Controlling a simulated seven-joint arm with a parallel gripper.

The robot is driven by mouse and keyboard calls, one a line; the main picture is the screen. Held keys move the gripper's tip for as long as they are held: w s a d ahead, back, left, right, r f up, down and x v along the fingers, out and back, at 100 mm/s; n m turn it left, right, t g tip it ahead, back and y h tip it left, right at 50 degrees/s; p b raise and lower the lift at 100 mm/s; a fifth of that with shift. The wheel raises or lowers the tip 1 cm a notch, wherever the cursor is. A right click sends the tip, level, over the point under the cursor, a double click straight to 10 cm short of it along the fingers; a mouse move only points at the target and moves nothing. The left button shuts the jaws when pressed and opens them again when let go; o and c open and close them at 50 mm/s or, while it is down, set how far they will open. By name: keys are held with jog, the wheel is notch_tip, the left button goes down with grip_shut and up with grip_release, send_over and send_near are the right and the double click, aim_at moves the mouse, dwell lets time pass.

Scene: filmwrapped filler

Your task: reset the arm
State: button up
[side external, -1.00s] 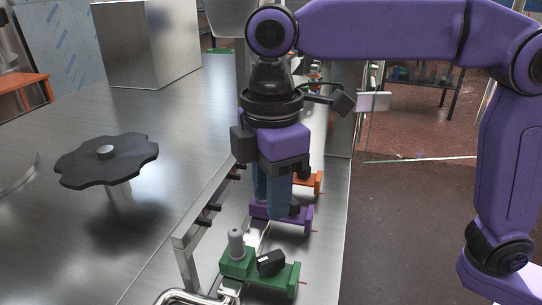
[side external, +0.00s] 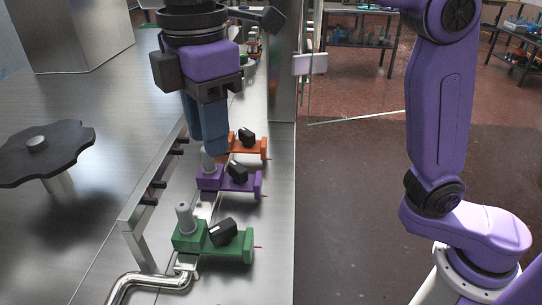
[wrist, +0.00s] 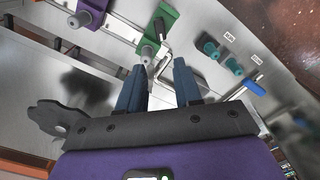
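My gripper (side external: 212,148) has blue fingers pointing down, above the row of fixtures in the side view. In the wrist view its fingers (wrist: 160,68) are apart with nothing held between them, so it is open. The purple fixture (side external: 247,184), with a grey post and a black part, lies just below and in front of the fingertips. The green fixture (side external: 238,245) is nearer the camera; it also shows in the wrist view (wrist: 160,22), its grey post close to the left fingertip in the picture. The orange fixture (side external: 256,150) is farther back, partly behind my fingers.
A metal rail (side external: 130,230) runs left of the fixtures, and a bent pipe (side external: 140,282) is at the front. A black lobed handwheel (side external: 62,143) stands at left. Teal knobs and a blue-handled part (wrist: 252,87) show at right in the wrist view.

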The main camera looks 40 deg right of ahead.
jog(key=s+d+f+m, duration=0.1)
jog(key=s+d+f, duration=0.4)
jog(key=d, duration=0.4)
jog(key=s+d+f+m, duration=0.2)
jog(key=s+d+f, duration=0.3)
jog(key=d, duration=0.5)
jog(key=s+d+f+m, duration=0.1)
jog(key=s+d+f, duration=0.4)
jog(key=d+f, duration=0.4)
jog(key=shift+s+d+m, duration=0.35)
jog(key=shift+d+m, duration=0.05)
jog(key=shift+d, duration=0.35)
